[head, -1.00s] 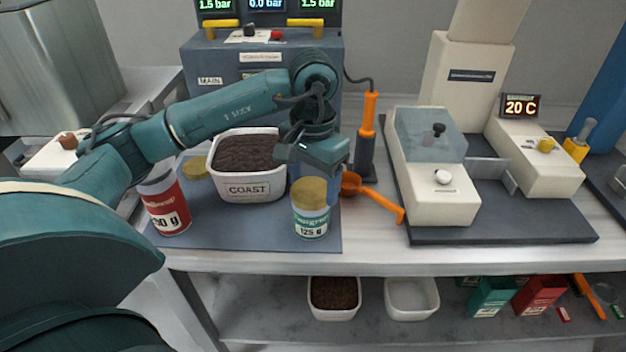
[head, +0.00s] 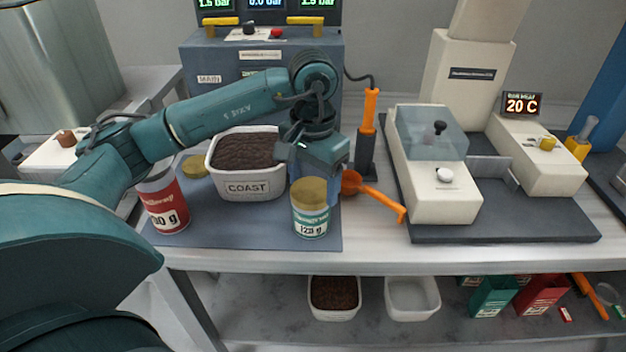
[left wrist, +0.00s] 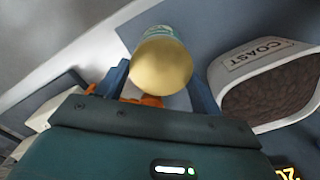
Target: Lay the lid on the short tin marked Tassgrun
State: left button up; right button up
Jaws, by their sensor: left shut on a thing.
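The short tin (head: 310,223) has a white and green label with "125 g"; its name is too blurred to read surely. It stands upright near the front right of the blue-grey mat. The gold lid (head: 309,191) sits at its top and looks level, with no clear gap; I cannot tell whether it is fully seated. My left gripper (head: 315,184) points down from behind, shut on the lid. The left wrist view shows the lid (left wrist: 161,66) between the two blue fingers (left wrist: 160,78), covering the tin's mouth. My right gripper is not in view.
A red and white tin (head: 164,207) stands at the mat's left, with another gold lid (head: 195,166) behind it. A white tub marked COAST (head: 250,188), full of dark grains, is behind left. An orange scoop (head: 375,194) lies close right. A cream machine (head: 440,185) stands further right.

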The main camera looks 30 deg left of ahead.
pick_arm(q)
jog(key=o, duration=1.2)
jog(key=shift+r, duration=0.15)
jog(key=shift+r+p, duration=2.35)
jog(key=shift+r, duration=1.6)
jog(key=shift+f, duration=0.1)
